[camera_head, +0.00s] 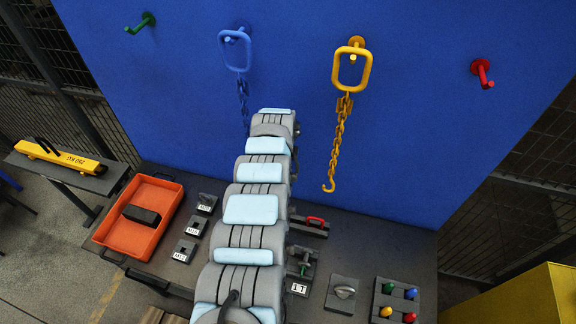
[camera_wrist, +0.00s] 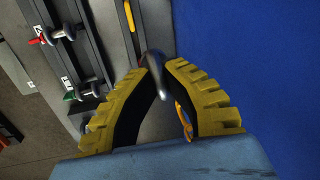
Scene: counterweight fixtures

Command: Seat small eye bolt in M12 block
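My gripper (camera_wrist: 160,68) shows in the wrist view, its yellow ribbed fingers closed in at the tips on a dark grey metal piece, which looks like the small eye bolt (camera_wrist: 157,78). Only part of this piece shows between the fingers. In the head view my arm hides the gripper and that piece. Three small dark blocks with white labels stand left of my arm: a front one (camera_head: 184,251), a middle one (camera_head: 191,228) and a back one (camera_head: 207,204) bearing a grey ring. The front label seems to read M12, but the print is too small to be sure.
An orange tray (camera_head: 112,240) with a dark bar lies at the left. Right of my arm are a green-pinned fixture (camera_head: 303,262), a grey eye piece (camera_head: 345,292) and a coloured-knob block (camera_head: 397,300). A yellow chain (camera_head: 338,135) hangs on the blue panel (camera_head: 420,120) behind.

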